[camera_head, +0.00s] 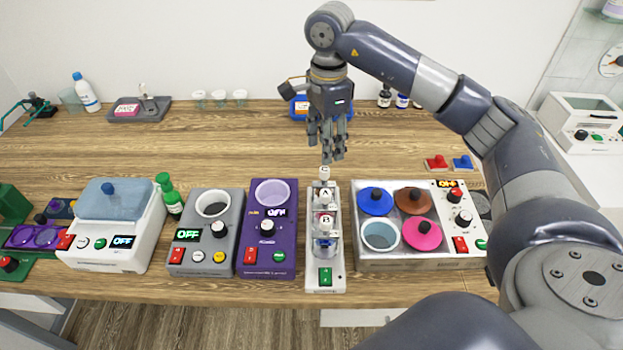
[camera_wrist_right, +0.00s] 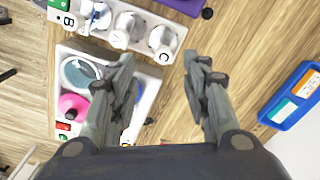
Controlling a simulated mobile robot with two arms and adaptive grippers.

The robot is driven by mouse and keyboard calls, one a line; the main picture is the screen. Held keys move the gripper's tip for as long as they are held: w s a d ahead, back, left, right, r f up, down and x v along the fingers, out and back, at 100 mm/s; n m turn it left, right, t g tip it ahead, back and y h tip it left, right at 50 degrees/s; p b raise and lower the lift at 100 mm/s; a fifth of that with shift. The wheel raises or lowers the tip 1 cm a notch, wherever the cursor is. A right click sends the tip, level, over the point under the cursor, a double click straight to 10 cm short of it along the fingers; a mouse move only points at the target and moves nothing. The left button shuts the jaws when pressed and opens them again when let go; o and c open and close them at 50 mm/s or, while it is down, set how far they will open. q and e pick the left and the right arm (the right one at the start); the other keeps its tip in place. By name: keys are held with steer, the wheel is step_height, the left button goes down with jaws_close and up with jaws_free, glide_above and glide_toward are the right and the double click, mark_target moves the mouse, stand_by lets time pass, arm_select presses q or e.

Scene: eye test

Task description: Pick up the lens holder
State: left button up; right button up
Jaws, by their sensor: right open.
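I cannot tell for sure which thing is the lens holder. My right gripper (camera_head: 329,145) is open and empty, pointing down above the table just behind a narrow white rack (camera_head: 312,262). The rack holds upright white pieces marked with letters, and a green switch is at its front. In the right wrist view the two fingers of my right gripper (camera_wrist_right: 160,65) are spread, with bare wood between them. The rack shows beyond the fingers at the upper left of that view. My left gripper is not in view.
A purple unit (camera_head: 270,226) and a grey unit (camera_head: 192,226) stand left of the rack. A unit with round colored lids (camera_head: 440,260) stands close on its right. A blue tray (camera_wrist_right: 290,97) lies right of the fingers in the wrist view.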

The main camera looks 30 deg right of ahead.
mark_target(325, 169)
steer(key=shift+w+f+p, duration=0.2)
steer(key=shift+f+p, duration=0.15)
steer(key=shift+f, duration=0.8)
steer(key=f, duration=0.1)
steer(key=s+f+p, duration=0.1)
steer(key=f, duration=0.1)
steer(key=shift+w+d+f+p, duration=0.1)
steer(key=shift+w+f+p, duration=0.15)
steer(key=shift+f+p, duration=0.25)
steer(key=shift+w+d+f+p, duration=0.1)
steer(key=shift+w+f+p, duration=0.1)
steer(key=shift+f+p, duration=0.3)
step_height(325, 169, down, 3)
steer(key=shift+r, duration=0.2)
steer(key=shift+f, duration=0.3)
steer(key=shift+w, duration=0.1)
steer(key=shift+c, duration=0.9)
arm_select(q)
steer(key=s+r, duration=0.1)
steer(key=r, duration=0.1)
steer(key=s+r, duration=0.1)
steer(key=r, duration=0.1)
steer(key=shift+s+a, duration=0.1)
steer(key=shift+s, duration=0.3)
arm_select(e)
jaws_close()
